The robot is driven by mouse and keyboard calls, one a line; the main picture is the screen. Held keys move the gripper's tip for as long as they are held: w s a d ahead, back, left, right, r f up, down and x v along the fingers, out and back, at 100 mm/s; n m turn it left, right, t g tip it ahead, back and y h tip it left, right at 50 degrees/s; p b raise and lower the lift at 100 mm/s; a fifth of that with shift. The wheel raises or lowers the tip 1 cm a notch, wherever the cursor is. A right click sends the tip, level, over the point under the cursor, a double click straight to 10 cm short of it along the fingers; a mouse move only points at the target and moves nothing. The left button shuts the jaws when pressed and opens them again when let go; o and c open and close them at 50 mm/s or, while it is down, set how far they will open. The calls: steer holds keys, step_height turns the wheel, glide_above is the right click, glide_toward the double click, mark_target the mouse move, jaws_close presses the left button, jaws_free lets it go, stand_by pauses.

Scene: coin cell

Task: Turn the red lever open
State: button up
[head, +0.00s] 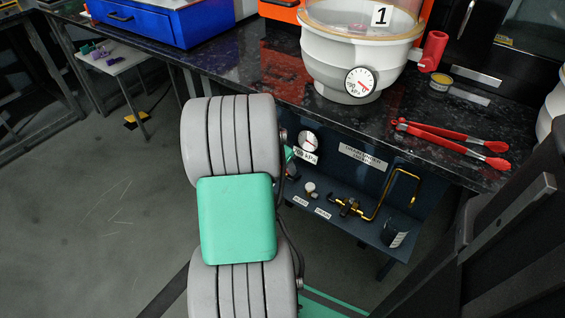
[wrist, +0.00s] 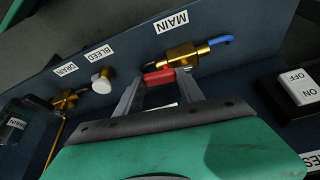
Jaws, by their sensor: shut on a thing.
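The red lever (wrist: 158,77) sits on the brass valve (wrist: 188,54) under the MAIN label in the wrist view. A blue tube leaves the valve to the right. My gripper (wrist: 161,80) has one finger on each side of the lever and is shut on it. The lever lies crosswise between the fingertips, just below the valve body. In the head view my arm hides my gripper, the MAIN valve and the red lever.
A white BLEED knob (wrist: 101,81) and a brass DRAIN valve (wrist: 66,101) are left of the lever. An ON/OFF switch (wrist: 299,88) is at right. The dark bench top (head: 385,118) overhangs the panel and holds a white vessel (head: 358,50) and red-handled tongs (head: 455,137).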

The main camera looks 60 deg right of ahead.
steer(key=shift+s+d+n+t+p, duration=0.2)
steer(key=shift+d+n+t+p, duration=0.15)
steer(key=shift+n, duration=0.55)
steer(key=shift+a, duration=0.1)
steer(key=o, duration=1.4)
steer(key=shift+c, duration=0.2)
steer(key=shift+r, duration=0.1)
steer(key=p+v, duration=0.2)
steer(key=v, duration=0.5)
steer(key=shift+r, duration=0.25)
steer(key=shift+a, duration=0.15)
